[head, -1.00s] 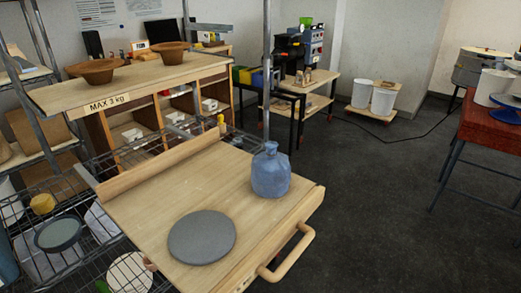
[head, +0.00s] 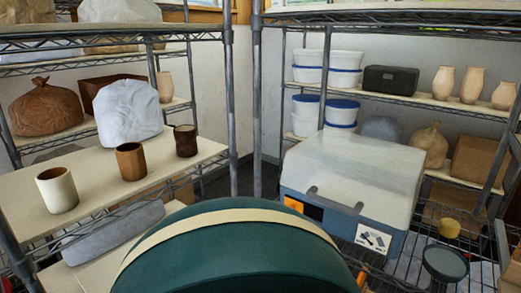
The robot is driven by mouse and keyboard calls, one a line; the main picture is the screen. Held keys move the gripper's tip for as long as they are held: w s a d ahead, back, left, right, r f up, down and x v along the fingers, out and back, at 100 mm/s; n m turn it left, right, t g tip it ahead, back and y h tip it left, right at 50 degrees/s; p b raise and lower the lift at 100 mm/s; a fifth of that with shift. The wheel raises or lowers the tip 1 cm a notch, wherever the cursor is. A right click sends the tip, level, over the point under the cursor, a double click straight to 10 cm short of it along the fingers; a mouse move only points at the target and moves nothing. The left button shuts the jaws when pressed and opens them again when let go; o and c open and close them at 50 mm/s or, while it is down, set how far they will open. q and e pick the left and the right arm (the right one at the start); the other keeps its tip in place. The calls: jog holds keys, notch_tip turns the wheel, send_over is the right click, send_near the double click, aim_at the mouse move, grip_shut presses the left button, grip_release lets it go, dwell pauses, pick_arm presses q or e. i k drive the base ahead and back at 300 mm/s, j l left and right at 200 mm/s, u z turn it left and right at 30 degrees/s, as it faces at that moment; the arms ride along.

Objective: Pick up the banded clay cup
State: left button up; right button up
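Three cups stand upright in a row on a pale shelf board at the left in the head view: a cream cup (head: 56,190), a brown cup (head: 131,161) and a dark brown cup (head: 185,140). The dark brown cup stands farthest back, and the cream one is nearest. At this size I cannot tell for sure which of them is the banded clay cup. Neither of my grippers is in view.
A large dark green rounded shape with a cream band (head: 230,216) fills the bottom middle. A white wrapped lump (head: 128,110) stands behind the cups. A grey-lidded box (head: 350,180) is at centre right. Wire racks with metal posts (head: 257,100) stand around.

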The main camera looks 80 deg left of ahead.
aim_at(185, 136)
jog(key=u, duration=1.45)
jog(key=k+u, duration=0.1)
jog(key=u, duration=1.35)
jog(key=k+u, duration=0.1)
jog(key=u, duration=0.4)
